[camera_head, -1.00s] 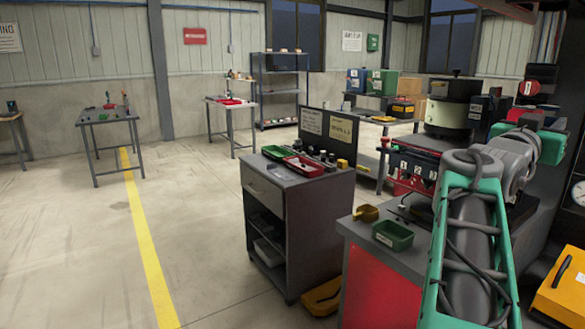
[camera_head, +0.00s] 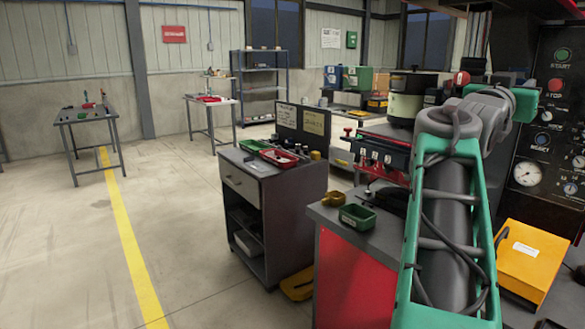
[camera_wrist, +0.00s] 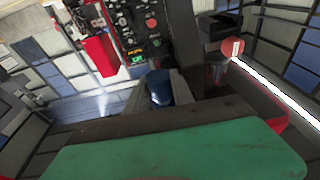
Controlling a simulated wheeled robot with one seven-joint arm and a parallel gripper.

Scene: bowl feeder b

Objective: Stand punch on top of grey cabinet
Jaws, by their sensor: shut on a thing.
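The grey cabinet (camera_head: 243,182) stands left of centre in the head view, with a drawer at the top and open shelves below. My gripper (camera_wrist: 161,84) shows in the wrist view beyond the green housing, its grey fingers closed around a dark blue cylindrical piece (camera_wrist: 159,90). This looks like the punch; only its end shows and the rest is hidden. In the head view my arm reaches away at the right, and the fingers and held piece are hidden. The gripper is well away from the cabinet, to its right.
A green tray (camera_head: 252,146) and a red tray (camera_head: 278,158) lie on the cabinet top, with small items along its back and right. A red-sided bench (camera_head: 345,275) with a green bin (camera_head: 357,217) stands close by. A yellow bin (camera_head: 297,285) is on the floor between.

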